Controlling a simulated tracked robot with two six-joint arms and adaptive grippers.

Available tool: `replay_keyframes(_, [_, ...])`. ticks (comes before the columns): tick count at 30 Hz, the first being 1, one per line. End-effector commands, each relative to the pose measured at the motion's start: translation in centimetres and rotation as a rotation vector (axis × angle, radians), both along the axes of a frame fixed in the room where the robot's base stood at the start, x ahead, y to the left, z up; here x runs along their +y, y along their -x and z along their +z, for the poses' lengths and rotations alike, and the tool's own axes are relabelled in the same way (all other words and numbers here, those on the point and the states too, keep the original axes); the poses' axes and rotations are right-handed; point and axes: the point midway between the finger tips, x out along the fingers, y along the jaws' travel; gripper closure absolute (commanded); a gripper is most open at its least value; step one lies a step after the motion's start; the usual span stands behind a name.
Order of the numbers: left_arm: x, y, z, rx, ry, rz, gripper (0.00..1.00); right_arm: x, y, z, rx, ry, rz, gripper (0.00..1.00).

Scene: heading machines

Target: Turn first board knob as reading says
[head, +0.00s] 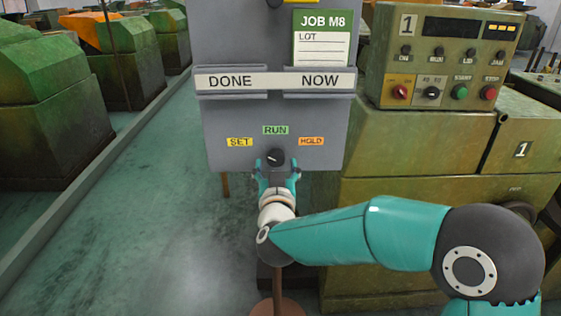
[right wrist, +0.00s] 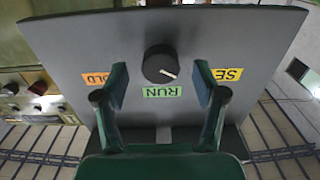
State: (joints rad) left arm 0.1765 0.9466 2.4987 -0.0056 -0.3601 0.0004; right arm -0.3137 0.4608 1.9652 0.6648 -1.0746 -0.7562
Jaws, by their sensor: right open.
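The black knob (head: 275,157) sits low on the grey board (head: 220,125), below the green RUN label (head: 275,130). The yellow SET label (head: 240,142) is to its left and the orange HOLD label (head: 311,141) to its right. In the right wrist view, the board appears upside down, and the knob's (right wrist: 160,64) white mark points towards the SET label (right wrist: 227,74). My right gripper (head: 276,172) is open just below and in front of the knob. Its fingers stand apart on both sides of the knob, not closed on it. My left gripper is out of view.
The board carries DONE and NOW rails (head: 275,82) and a JOB M8 card (head: 321,38) with a blank LOT line. A green machine panel numbered 1 (head: 450,55) stands to the right, with buttons and a dark display. More green machines (head: 45,100) line the left aisle; the floor between is clear.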

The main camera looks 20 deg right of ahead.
Motion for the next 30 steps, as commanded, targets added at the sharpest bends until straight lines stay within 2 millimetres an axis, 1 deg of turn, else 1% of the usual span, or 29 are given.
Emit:
replay_keyframes(1, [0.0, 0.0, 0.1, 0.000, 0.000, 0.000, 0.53, -0.2, -0.7, 0.0, 0.000, 0.000, -0.002, 0.30])
replay_keyframes(3, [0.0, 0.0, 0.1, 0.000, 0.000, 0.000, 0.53, -0.4, -1.3, 0.0, 0.000, 0.000, -0.001, 0.30])
replay_keyframes(6, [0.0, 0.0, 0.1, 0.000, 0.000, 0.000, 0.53, -0.6, -1.9, 0.0, 0.000, 0.000, -0.001, 0.30])
replay_keyframes(15, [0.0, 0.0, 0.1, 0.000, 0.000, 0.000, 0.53, -0.6, -2.1, 0.0, 0.001, 0.000, 0.000, 0.30])
replay_keyframes(16, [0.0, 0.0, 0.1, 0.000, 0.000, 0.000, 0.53, -0.6, -2.1, 0.0, 0.001, 0.000, 0.000, 0.31])
replay_keyframes(23, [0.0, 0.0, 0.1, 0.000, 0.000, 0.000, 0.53, -0.7, -2.1, 0.0, 0.000, 0.000, -0.001, 0.70])
replay_keyframes(24, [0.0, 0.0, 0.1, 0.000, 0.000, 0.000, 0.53, -0.7, -2.1, 0.0, 0.000, 0.000, -0.001, 0.76])
replay_keyframes(26, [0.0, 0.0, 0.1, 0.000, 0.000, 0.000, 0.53, -0.7, -2.1, 0.0, 0.000, 0.000, -0.001, 0.86])
replay_keyframes(27, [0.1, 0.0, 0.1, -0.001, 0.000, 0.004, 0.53, -2.3, -2.0, 0.0, 0.000, 0.000, -0.007, 0.90])
replay_keyframes(28, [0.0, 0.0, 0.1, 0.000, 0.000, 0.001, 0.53, -1.7, -2.0, 0.0, -0.001, -0.002, -0.004, 0.89])
replay_keyframes(30, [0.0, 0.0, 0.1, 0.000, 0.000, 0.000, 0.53, -1.2, -2.1, 0.0, -0.001, -0.004, -0.005, 0.90])
